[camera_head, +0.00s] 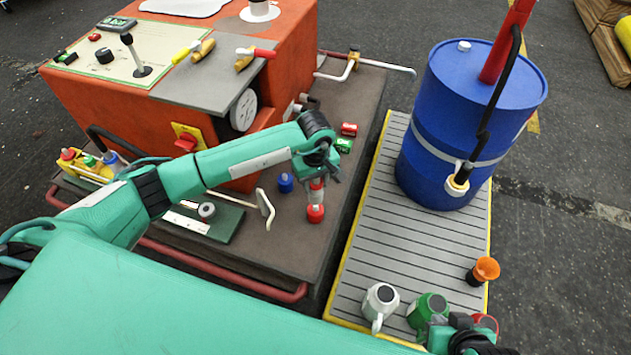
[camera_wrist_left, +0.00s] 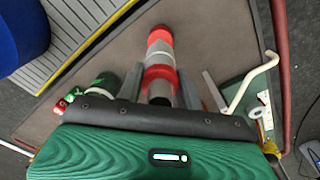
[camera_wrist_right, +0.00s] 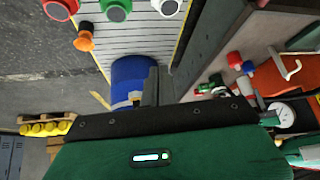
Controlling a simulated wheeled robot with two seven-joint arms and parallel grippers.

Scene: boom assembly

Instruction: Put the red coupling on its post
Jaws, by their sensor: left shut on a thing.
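My left gripper (camera_head: 317,172) points down over the brown deck, shut on an upright grey-and-red piece (camera_wrist_left: 160,85). Below the jaws a red band, a pale section and a red end (camera_head: 316,213) stand in line. They look like the red coupling and its post, but I cannot tell where one ends and the other begins, or whether the red end touches the deck. In the left wrist view the piece lies between both fingers. My right gripper (camera_wrist_right: 157,87) appears shut and empty; its fingers are close together. In the head view its wrist is at the bottom right.
A blue cap (camera_head: 286,182), a red can (camera_head: 348,129) and a green can (camera_head: 343,145) are near the left gripper. A white bent handle (camera_head: 265,208) is close to its left. The blue drum (camera_head: 440,120) and several cups stand on the slatted platform (camera_head: 385,235).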

